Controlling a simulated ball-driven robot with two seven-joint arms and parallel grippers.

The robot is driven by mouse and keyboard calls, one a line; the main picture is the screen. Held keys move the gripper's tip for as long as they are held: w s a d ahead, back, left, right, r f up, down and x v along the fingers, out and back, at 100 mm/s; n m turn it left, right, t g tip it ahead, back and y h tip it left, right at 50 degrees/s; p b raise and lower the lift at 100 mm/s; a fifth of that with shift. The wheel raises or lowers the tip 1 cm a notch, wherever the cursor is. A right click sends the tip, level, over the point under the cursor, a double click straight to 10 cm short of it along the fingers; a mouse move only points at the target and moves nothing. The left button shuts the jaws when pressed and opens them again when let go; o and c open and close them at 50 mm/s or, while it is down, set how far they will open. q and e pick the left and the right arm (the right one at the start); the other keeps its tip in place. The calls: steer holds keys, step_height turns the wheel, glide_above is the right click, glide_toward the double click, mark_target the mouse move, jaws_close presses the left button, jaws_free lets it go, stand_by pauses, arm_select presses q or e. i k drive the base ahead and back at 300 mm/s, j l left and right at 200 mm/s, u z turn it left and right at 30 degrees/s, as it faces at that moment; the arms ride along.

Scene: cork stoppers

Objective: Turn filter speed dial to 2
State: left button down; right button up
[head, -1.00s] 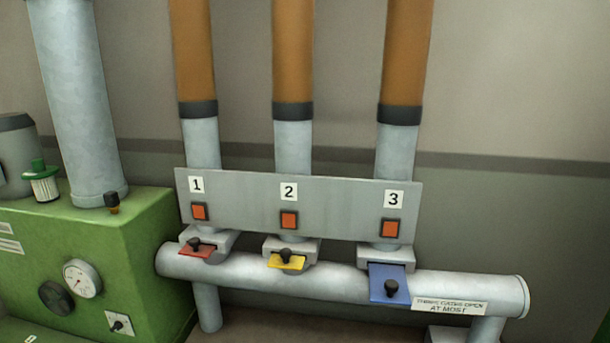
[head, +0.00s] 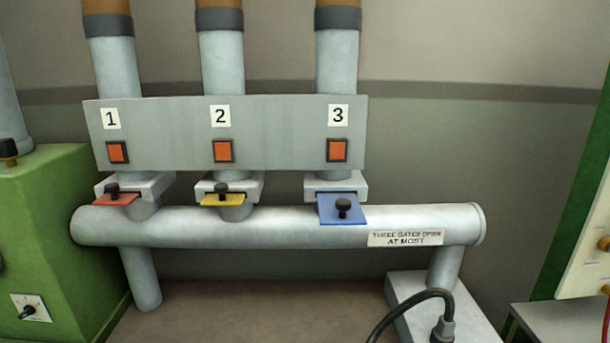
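A small dial (head: 27,307) with a dark pointer knob on a white plate sits on the front of the green machine (head: 60,230), at the lower left of the head view. Marks surround the knob, but they are too small to read. I cannot tell whether this is the filter speed dial or which number it points to. Neither of my grippers is in view.
Three numbered pipes meet a grey panel (head: 280,130) above red, yellow and blue gates (head: 342,208). A horizontal pipe (head: 280,226) bears the label "three gates open at most".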

mark_target(29, 310)
steer(key=u, duration=2.1)
steer(key=i+j, duration=0.1)
steer(key=j, duration=0.3)
steer(key=i+j, duration=0.1)
steer(key=j, duration=0.3)
steer(key=i+z, duration=0.05)
